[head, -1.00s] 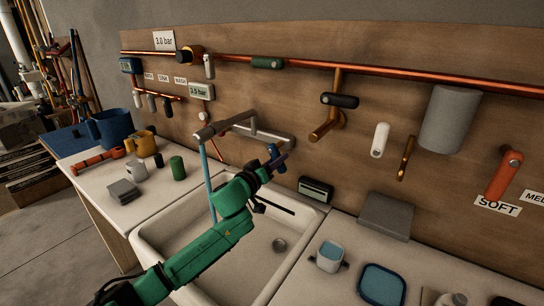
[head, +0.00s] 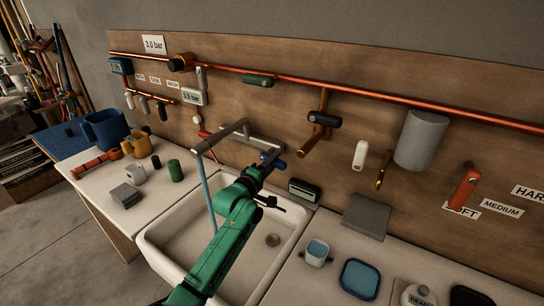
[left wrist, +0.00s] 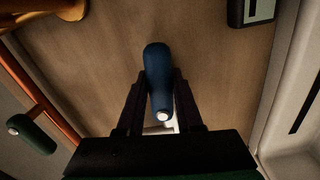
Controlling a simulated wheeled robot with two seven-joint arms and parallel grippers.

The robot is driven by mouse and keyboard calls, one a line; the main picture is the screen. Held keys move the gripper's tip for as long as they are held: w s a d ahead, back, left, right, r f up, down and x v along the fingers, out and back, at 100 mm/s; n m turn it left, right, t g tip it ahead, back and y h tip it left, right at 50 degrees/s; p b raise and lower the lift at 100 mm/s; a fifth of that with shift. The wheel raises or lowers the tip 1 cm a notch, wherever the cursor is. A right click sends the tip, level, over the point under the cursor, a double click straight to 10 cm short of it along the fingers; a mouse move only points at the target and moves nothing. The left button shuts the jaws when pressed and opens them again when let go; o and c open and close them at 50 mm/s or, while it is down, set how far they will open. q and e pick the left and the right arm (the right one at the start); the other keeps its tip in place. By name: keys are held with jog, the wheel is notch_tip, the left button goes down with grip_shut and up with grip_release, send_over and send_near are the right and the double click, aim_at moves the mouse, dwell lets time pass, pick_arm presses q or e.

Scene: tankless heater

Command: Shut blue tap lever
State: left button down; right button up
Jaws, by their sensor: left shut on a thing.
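The blue tap lever (left wrist: 158,80) stands between the two dark fingers of my left gripper (left wrist: 160,105) in the left wrist view, and the fingers are shut on it. In the head view, my green left arm reaches over the sink to the lever (head: 272,161) at the right part of the grey tap (head: 236,132). The gripper partly hides the lever there. A blue stream of water (head: 208,196) falls from the tap's spout into the sink. My right gripper is not in view.
The white sink (head: 165,245) lies under my arm. A dark display box (head: 304,190) and a grey block (head: 366,216) stand right of the tap. Copper pipes with a black-handled valve (head: 324,118) and a white handle (head: 360,155) are on the wooden wall.

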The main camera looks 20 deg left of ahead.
pick_arm(q)
jog(key=shift+r+n+p, duration=0.45)
jog(key=shift+n+p, duration=0.2)
jog(key=shift+n, duration=0.25)
jog(key=c, duration=0.7)
grip_release()
jog(key=shift+c, duration=0.2)
jog(key=shift+o, duration=0.9)
jog(key=shift+w+d+f, duration=0.1)
jog(key=shift+w+d, duration=0.05)
jog(key=shift+w, duration=0.05)
jog(key=shift+s+f, duration=0.1)
jog(key=shift+s, duration=0.2)
jog(key=s+a+b, duration=0.2)
jog(key=s+b, duration=0.1)
jog(key=s, duration=1)
jog(key=shift+s, duration=0.4)
